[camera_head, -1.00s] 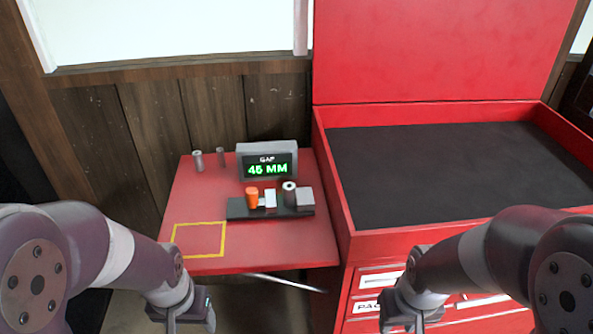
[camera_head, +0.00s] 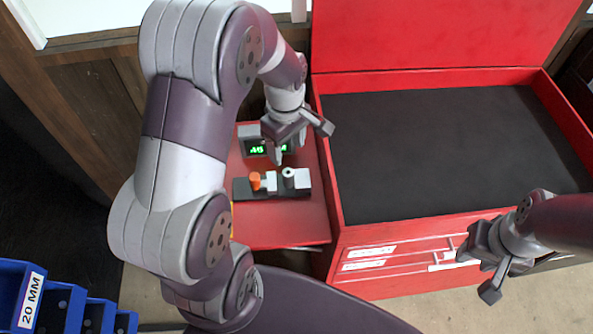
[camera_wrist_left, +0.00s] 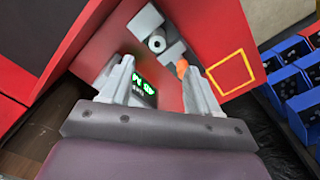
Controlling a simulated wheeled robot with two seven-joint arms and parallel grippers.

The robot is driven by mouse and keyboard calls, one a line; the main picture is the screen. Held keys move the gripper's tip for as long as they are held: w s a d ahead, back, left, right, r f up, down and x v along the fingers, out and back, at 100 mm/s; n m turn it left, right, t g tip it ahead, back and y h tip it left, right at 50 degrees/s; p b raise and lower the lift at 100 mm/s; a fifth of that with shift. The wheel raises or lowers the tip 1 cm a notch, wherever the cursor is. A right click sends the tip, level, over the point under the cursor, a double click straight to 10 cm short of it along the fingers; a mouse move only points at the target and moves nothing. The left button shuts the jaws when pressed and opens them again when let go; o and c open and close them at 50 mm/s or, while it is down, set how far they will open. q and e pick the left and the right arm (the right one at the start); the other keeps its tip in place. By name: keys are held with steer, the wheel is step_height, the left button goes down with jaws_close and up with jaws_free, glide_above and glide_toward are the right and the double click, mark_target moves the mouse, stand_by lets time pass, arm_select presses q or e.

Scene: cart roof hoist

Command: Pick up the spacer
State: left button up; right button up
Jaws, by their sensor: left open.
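A grey cylindrical spacer (camera_head: 289,176) with a hole in its top stands upright on the black gauge fixture (camera_head: 243,189), between a pale block and a grey block. It also shows in the left wrist view (camera_wrist_left: 157,43), a little beyond the fingertips. My left gripper (camera_head: 299,142) is open and empty, just behind the fixture and apart from the spacer. Its two fingers spread in the left wrist view (camera_wrist_left: 159,68). My right gripper (camera_head: 479,271) is open and empty in front of the red drawers.
An orange knob (camera_head: 255,181) sits on the fixture. The gap display (camera_head: 256,149) stands behind it, partly hidden by my left gripper. The red cart (camera_head: 333,200) with a black-lined top rises to the right. Blue bins (camera_head: 62,296), one labelled 20 MM, stand at the lower left.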

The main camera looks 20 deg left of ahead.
mark_target(288, 172)
arm_select(q)
steer(key=f, duration=0.6)
steer(key=shift+w+f+p, duration=0.25)
steer(key=shift+w+p, duration=0.1)
steer(key=shift+w, duration=0.05)
steer(key=f, duration=0.2)
steer(key=f+p, duration=0.1)
steer(key=f, duration=0.1)
steer(key=shift+s+a, duration=0.1)
steer(key=shift+s, duration=0.15)
steer(key=shift+f, duration=0.35)
steer(key=shift+w+f, duration=0.15)
steer(key=shift+w, duration=0.05)
jaws_close()
arm_select(e)
steer(key=shift+w+r, duration=0.25)
steer(key=shift+r, duration=0.65)
